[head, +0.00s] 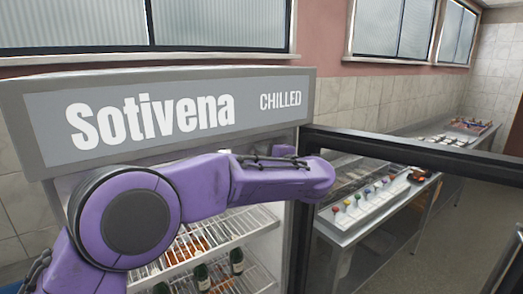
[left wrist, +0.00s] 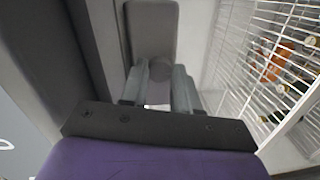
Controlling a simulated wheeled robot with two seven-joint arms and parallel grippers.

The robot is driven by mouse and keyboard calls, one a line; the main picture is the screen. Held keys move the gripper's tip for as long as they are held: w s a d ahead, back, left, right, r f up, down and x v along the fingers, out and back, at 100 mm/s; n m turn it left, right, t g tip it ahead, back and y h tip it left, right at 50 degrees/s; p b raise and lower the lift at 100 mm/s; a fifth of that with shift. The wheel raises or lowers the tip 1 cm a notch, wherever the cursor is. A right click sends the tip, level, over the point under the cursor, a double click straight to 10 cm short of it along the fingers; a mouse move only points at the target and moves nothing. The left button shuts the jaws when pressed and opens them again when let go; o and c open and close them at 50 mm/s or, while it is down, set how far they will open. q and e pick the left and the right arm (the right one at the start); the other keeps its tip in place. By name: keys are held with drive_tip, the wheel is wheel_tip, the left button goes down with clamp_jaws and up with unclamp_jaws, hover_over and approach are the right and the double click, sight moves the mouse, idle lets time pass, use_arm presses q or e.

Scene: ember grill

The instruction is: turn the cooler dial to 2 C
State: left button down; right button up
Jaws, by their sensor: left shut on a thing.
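The cooler (head: 190,75), with a "Sotivena CHILLED" header, stands in the head view with wire shelves inside. The dial's markings and pointer cannot be read. My right gripper is in neither view.
The cooler's dark-framed glass door (head: 410,150) stands open on the right. Wire shelves (left wrist: 262,70) with bottles are close to the right of my left gripper. A counter (head: 345,238) with a white tray of colourful items is seen beyond the door.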

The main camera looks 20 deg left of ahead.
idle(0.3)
use_arm(q)
drive_tip(key=c, duration=1.1)
unclamp_jaws()
drive_tip(key=shift+d, duration=0.1)
drive_tip(key=f+b+v, duration=0.1)
drive_tip(key=b+v, duration=0.3)
drive_tip(key=v, duration=0.6)
drive_tip(key=shift+d+r+b, duration=0.15)
drive_tip(key=shift+r+b, duration=0.2)
drive_tip(key=shift+r, duration=0.05)
